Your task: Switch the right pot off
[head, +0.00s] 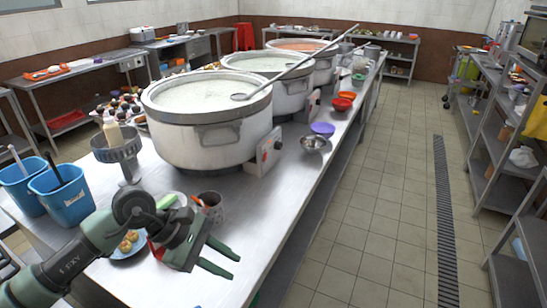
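Large grey stockpots of congee stand in a row on the steel counter (195,280). The nearest pot (205,138) holds white congee. A control box (266,152) with a red knob or switch sits at its right side; its setting is too small to read. A second pot (290,95) with white congee stands behind it, with a control box (312,104) at its side. A farther pot (322,70) holds orange-brown contents. My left gripper (236,267) is open and empty over the near counter, in front of and below the nearest control box, apart from it. My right gripper is out of view.
A dark cup (211,207) and a plate of food (128,244) stand close to my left gripper. A metal bowl (313,143), purple bowl (323,129) and red bowls (343,102) line the counter's right edge. A long ladle (285,75) crosses the nearest pot. The tiled aisle (385,210) is clear.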

